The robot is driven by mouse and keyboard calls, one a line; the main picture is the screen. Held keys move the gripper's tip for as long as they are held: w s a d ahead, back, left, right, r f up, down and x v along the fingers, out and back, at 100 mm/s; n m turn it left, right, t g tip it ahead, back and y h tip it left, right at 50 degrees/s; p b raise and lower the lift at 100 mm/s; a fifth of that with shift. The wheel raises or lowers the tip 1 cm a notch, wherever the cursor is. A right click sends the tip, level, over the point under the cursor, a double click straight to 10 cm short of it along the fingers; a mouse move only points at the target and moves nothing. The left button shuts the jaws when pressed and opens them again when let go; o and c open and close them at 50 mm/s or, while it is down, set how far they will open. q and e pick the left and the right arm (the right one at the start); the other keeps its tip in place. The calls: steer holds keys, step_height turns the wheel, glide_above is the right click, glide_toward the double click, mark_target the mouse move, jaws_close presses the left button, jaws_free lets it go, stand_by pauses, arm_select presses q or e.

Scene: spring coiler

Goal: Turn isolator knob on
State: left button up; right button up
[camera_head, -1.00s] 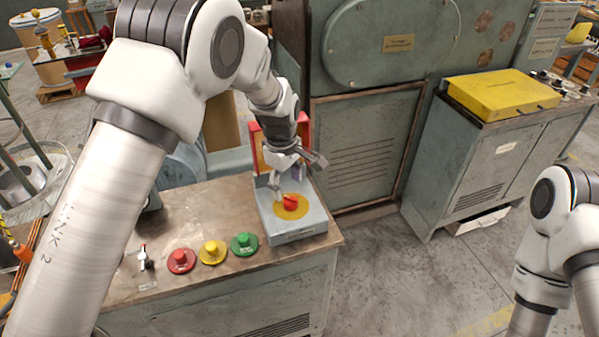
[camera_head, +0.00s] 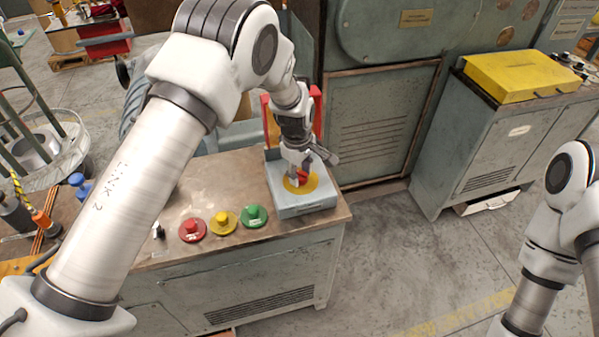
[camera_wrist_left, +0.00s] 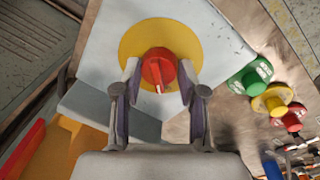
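The isolator knob is red with a white mark (camera_wrist_left: 157,72) and sits on a round yellow plate (camera_wrist_left: 187,43) on top of a grey box (camera_head: 304,209). The knob also shows in the head view (camera_head: 302,178), partly hidden by the gripper. My left gripper (camera_wrist_left: 159,76) is over the box with one finger on each side of the knob. The fingers are partly open, and narrow gaps seem to show beside the knob; contact is hard to tell. In the head view my left gripper (camera_head: 301,172) comes down from above. My right gripper is out of view; only its arm shows.
Red (camera_head: 193,230), yellow (camera_head: 223,222) and green (camera_head: 254,216) push buttons stand left of the box on the worn bench top (camera_head: 222,180). A red-edged raised lid (camera_head: 317,116) stands behind the box. A grey cabinet with a yellow case (camera_head: 513,82) is at right, across open floor.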

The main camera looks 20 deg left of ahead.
arm_select(q)
steer(key=shift+f, duration=0.3)
steer(key=shift+c, duration=1.1)
steer(key=shift+s+m, duration=0.15)
steer(key=shift+m, duration=0.35)
steer(key=m, duration=0.2)
steer(key=shift+m+p, duration=0.35)
steer(key=shift+m, duration=0.05)
steer(key=m, duration=0.4)
steer(key=shift+f+g, duration=0.1)
steer(key=shift+g, duration=0.3)
steer(key=m, duration=1)
steer(key=shift+g, duration=0.3)
steer(key=shift+w, duration=0.2)
